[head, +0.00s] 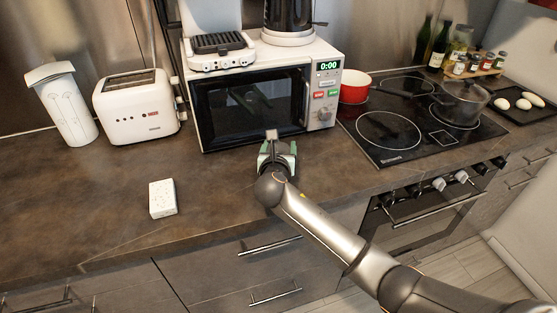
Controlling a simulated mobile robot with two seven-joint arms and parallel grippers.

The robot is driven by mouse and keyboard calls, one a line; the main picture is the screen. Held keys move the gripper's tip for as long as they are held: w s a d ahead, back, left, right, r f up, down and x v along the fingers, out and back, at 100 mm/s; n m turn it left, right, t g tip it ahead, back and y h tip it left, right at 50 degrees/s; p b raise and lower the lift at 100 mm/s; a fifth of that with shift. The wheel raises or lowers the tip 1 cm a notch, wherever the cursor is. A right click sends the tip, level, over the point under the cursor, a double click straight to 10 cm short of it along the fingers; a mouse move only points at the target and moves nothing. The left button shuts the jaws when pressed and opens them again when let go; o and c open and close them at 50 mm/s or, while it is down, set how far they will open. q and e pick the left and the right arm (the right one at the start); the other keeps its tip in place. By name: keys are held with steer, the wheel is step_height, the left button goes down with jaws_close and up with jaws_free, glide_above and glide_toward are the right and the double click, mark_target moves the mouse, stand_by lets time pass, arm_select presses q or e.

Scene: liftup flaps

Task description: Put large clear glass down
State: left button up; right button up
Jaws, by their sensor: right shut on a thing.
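My right gripper (272,138) is just in front of the microwave's lower edge, above the brown counter (90,205). Its fingers are closed together on something, most likely the large clear glass. The glass itself is hard to make out against the dark microwave door, and I cannot tell whether it touches the counter. My left gripper is not in view.
The microwave (250,105) stands behind the gripper with a waffle maker (222,50) on top. A toaster (138,107), white container (68,105) and sponge (162,198) are left. The hob (388,130) with a red pot (354,88) is right. Counter left of the gripper is mostly clear.

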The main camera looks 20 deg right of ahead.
jaws_close()
steer(key=shift+r, duration=0.15)
steer(key=shift+r, duration=0.3)
step_height(320, 180, up, 2)
steer(key=shift+r+p, duration=0.15)
steer(key=shift+p, duration=0.15)
steer(key=s+r, duration=0.1)
steer(key=s+a+r, duration=0.1)
steer(key=r, duration=0.1)
steer(key=s+a+r+p, duration=0.1)
steer(key=r, duration=0.1)
steer(key=shift+s+a+r, duration=0.1)
steer(key=shift+s+r, duration=0.15)
steer(key=shift+s, duration=0.1)
steer(key=w+a+r+v, duration=0.1)
steer(key=v, duration=0.9)
steer(key=shift+s+a+r+p, duration=0.15)
steer(key=shift+s+r+p, duration=0.1)
steer(key=shift+p, duration=0.1)
